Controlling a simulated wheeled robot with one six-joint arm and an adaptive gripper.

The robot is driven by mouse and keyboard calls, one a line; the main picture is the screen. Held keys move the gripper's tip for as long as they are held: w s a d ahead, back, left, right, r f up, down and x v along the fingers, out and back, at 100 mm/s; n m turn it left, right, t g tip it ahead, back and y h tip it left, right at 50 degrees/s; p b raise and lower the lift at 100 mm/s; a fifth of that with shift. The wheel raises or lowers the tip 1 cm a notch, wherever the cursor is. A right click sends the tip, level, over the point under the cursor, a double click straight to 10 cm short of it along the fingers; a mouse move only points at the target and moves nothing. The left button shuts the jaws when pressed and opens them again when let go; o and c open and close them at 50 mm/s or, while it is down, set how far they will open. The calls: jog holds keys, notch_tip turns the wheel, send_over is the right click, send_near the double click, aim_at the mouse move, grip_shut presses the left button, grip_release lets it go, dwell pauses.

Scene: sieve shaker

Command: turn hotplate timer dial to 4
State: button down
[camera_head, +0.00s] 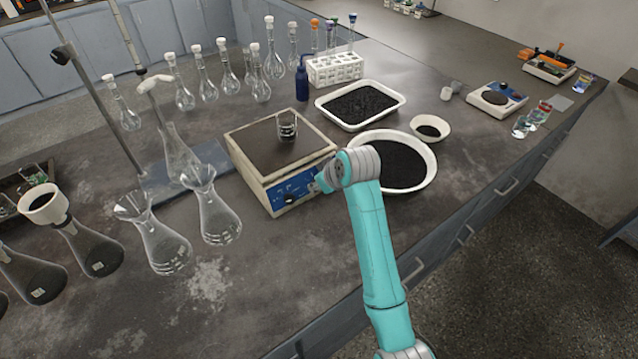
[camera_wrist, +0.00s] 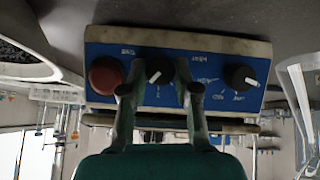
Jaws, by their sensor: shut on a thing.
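The hotplate (camera_head: 240,141) stands on the bench with a blue control panel facing front. The wrist view shows the panel upside down, with a red knob (camera_wrist: 105,75), a black middle dial (camera_wrist: 159,71) and another black dial (camera_wrist: 240,77). My gripper (camera_wrist: 159,88) has one finger on each side of the middle dial and is shut on it. The middle dial's white mark points down and left in the wrist view. The panel lettering is too small to read. In the head view, my gripper (camera_head: 323,183) and wrist cover the panel's right part.
A small beaker (camera_head: 287,128) stands on the hotplate. A white tray (camera_head: 398,99) of dark grains lies behind it, and a round white bowl (camera_head: 431,180) of dark grains lies right, close to my arm. Glass flasks (camera_head: 218,220) stand left. The bench front is clear.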

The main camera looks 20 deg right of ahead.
jog(key=m+y, duration=0.3)
jog(key=shift+d+f+m+g, duration=0.1)
jog(key=shift+d+m+g, duration=0.2)
jog(key=shift+m, duration=0.1)
jog(key=shift+f+m+y, duration=0.1)
jog(key=shift+m+y, duration=1.1)
jog(key=shift+m, duration=0.5)
jog(key=c, duration=0.9)
grip_release()
jog(key=shift+o, duration=0.2)
jog(key=shift+d, duration=0.1)
jog(key=v, duration=1.2)
jog(key=shift+f, duration=0.15)
